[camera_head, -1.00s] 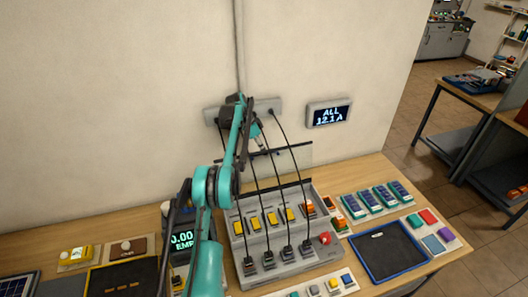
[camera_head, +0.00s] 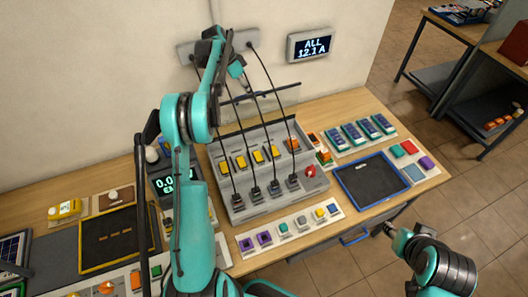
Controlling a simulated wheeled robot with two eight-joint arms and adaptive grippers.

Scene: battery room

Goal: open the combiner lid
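The combiner (camera_head: 238,205) is a grey box on the bench with yellow switches, a red knob (camera_head: 310,171) and black cables rising to the wall. Its lid (camera_head: 288,98) looks like a clear panel with dark bars, standing raised along the back of the box. My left gripper (camera_head: 240,76) is by the lid's upper edge, in front of the wall; my arm and the cables partly cover it. I cannot tell whether it touches the lid or how far its fingers are apart. My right gripper (camera_head: 394,232) is off the bench's front edge, away from the combiner; its fingers are unclear.
A wall display (camera_head: 310,44) reads "ALL 12.1 A". A blue-rimmed tray (camera_head: 338,182) and several blue modules (camera_head: 353,132) lie right of the combiner. A small meter (camera_head: 165,184) stands left of it. A strip of coloured buttons (camera_head: 245,243) lies in front.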

